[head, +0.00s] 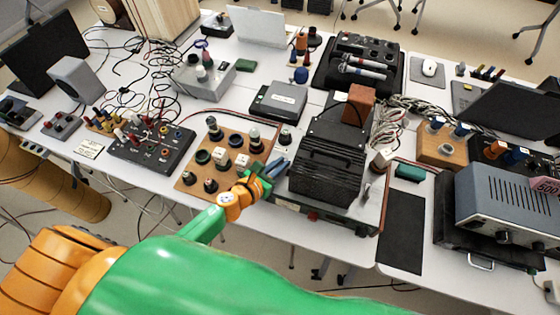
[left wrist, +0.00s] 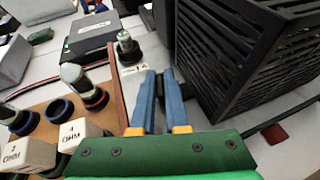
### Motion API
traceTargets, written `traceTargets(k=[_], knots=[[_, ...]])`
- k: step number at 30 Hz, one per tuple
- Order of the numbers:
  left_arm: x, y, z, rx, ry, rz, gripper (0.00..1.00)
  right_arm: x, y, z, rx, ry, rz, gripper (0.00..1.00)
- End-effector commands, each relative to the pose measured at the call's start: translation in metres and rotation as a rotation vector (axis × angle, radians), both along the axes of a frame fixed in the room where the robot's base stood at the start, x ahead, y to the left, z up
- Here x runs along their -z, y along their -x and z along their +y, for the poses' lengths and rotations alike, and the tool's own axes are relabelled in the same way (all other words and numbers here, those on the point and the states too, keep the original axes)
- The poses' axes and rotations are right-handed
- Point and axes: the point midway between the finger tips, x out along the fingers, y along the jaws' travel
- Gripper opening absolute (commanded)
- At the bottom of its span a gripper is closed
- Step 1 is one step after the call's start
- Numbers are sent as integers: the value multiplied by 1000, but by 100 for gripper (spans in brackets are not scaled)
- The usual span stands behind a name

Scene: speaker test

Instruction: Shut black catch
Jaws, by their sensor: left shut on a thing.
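My left gripper (head: 279,168) reaches in from the lower left, over the front edge of the table, between a brown terminal board and a black slotted box. In the left wrist view, its two blue fingers (left wrist: 161,78) are close together with a narrow dark gap. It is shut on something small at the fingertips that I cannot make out. I cannot pick out the black catch for sure; the fingers may hide it. The black slotted box (head: 327,176) is just right of the fingers and also shows in the left wrist view (left wrist: 235,60). My right gripper is not in view.
The brown board (head: 222,186) with posts and white blocks lies left of the gripper. A knobbed post (left wrist: 127,47) stands just beyond the fingertips. A grey device (head: 277,102) sits behind. A black mat (head: 402,235) at the right front is bare.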

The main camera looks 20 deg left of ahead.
Motion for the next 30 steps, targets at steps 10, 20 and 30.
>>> traceTargets(k=[10,20,30], knots=[[5,-1,2,324,-5,-2,0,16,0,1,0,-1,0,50],[9,-2,1,637,-4,-4,0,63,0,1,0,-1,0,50],[11,-3,0,946,-3,-7,0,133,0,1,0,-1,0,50]])
